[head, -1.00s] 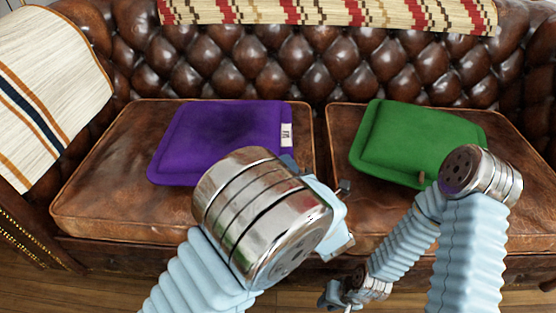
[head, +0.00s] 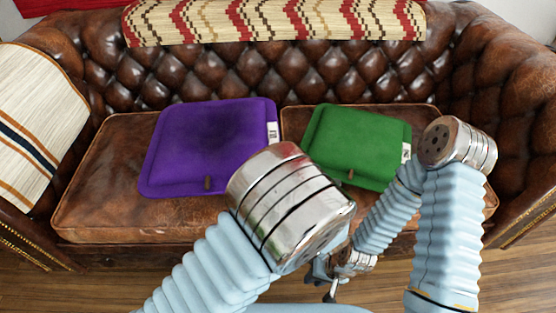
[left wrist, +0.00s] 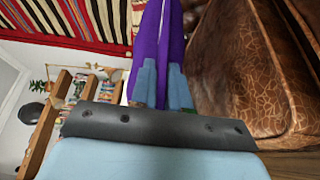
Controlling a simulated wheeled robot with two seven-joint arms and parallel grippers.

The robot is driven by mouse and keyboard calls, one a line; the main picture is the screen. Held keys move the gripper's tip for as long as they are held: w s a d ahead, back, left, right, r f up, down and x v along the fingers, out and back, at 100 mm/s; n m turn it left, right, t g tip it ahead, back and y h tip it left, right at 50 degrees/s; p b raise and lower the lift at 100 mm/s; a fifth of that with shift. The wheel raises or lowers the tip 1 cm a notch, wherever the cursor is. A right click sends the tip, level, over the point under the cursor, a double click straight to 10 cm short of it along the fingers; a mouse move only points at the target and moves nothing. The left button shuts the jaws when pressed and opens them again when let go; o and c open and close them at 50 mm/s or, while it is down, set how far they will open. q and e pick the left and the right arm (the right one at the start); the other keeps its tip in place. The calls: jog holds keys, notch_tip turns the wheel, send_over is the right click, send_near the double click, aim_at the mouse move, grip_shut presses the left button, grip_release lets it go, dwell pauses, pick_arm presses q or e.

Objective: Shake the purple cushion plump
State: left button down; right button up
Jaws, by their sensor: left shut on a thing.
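The purple cushion (head: 205,140) is over the left seat of the brown leather sofa, broad face up with a white label at its right edge. In the left wrist view the purple cushion (left wrist: 170,30) shows edge-on between the fingers. My left gripper (left wrist: 161,68) is shut on it. In the head view my left arm's metal joint hides that gripper and the cushion's lower right corner. My right gripper (head: 328,282) is low in front of the sofa, away from both cushions; its jaw opening is too small and dark to tell.
A green cushion (head: 350,140) lies on the right seat, partly behind my right arm. A patterned throw (head: 270,22) covers the sofa back, and a striped cloth (head: 35,125) hangs over the left armrest. Wooden floor (head: 510,270) is clear at the lower right.

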pick_arm(q)
jog(key=r, duration=0.5)
jog(key=shift+s+d+r+p, duration=0.15)
jog(key=shift+s+d+p, duration=0.1)
jog(key=shift+d+p, duration=0.1)
jog(key=shift+r, duration=0.55)
